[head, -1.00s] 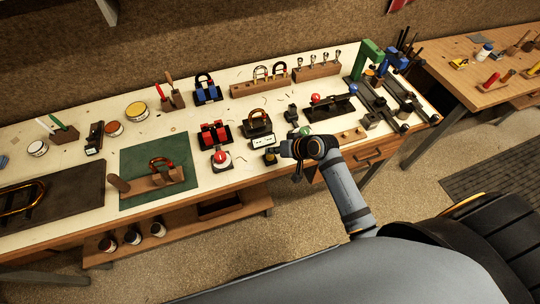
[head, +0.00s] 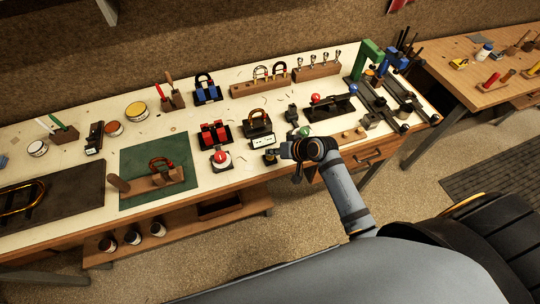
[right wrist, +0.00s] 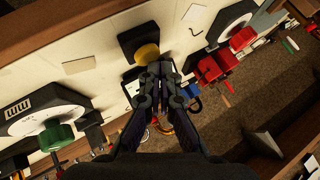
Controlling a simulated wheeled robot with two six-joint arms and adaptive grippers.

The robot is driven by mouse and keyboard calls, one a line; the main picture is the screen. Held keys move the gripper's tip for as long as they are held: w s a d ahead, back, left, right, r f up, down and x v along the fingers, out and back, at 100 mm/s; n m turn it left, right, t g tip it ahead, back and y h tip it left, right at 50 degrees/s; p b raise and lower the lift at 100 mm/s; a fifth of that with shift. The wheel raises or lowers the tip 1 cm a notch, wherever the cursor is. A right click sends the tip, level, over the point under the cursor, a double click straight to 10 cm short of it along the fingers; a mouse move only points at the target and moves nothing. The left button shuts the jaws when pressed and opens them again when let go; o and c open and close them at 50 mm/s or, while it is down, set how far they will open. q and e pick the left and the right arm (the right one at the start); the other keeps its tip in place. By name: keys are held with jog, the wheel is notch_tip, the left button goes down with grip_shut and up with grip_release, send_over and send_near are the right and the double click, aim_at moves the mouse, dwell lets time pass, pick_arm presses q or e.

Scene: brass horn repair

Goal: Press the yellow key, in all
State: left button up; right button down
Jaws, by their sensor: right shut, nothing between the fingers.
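The yellow key (right wrist: 147,53) is a round yellow cap on a dark square base in the right wrist view. In the head view it is small (head: 270,157), at the front edge of the bench, just left of my right gripper. My right gripper (right wrist: 160,70) is shut and empty, its fingertips over the near edge of the cap and hiding part of it; in the head view its fingers (head: 281,152) point left toward the key. I cannot tell whether the tips touch the cap. My left gripper is in neither view.
A red key (head: 220,157) on a pale round base stands left of the yellow one, and a green key (head: 304,132) to its right. A box with a white display (head: 263,142) stands just behind. Padlock-like pieces and wooden blocks crowd the bench farther back.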

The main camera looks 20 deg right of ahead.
aim_at(272, 157)
jog(key=shift+f, duration=0.5)
dwell(0.3)
dwell(0.4)
jog(key=shift+r+p, duration=0.9)
jog(key=shift+r, duration=0.05)
notch_tip(272, 157, up, 5)
jog(key=p, duration=0.5)
jog(key=shift+r, duration=0.1)
dwell(0.3)
